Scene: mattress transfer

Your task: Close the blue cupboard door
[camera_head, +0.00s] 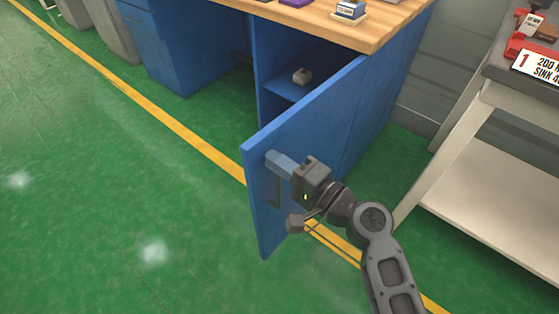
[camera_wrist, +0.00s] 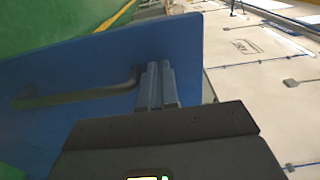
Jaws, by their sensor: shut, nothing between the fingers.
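The blue cupboard door (camera_head: 312,138) stands open, swung out from the blue cupboard (camera_head: 385,100) under the wooden worktop. My gripper (camera_head: 272,158) is on the outer face side of the door, near its free edge and close to the dark handle (camera_head: 275,188). In the wrist view the fingers (camera_wrist: 157,68) are together and empty, pointing along the blue door (camera_wrist: 110,70), with the handle (camera_wrist: 75,97) to their left. I cannot tell whether the fingers touch the door.
The wooden worktop (camera_head: 300,27) carries small items, including a boxed one (camera_head: 350,10). A pale trolley or bench (camera_head: 490,190) stands at the right, close to my arm. Open green floor (camera_head: 100,200) with a yellow line lies to the left.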

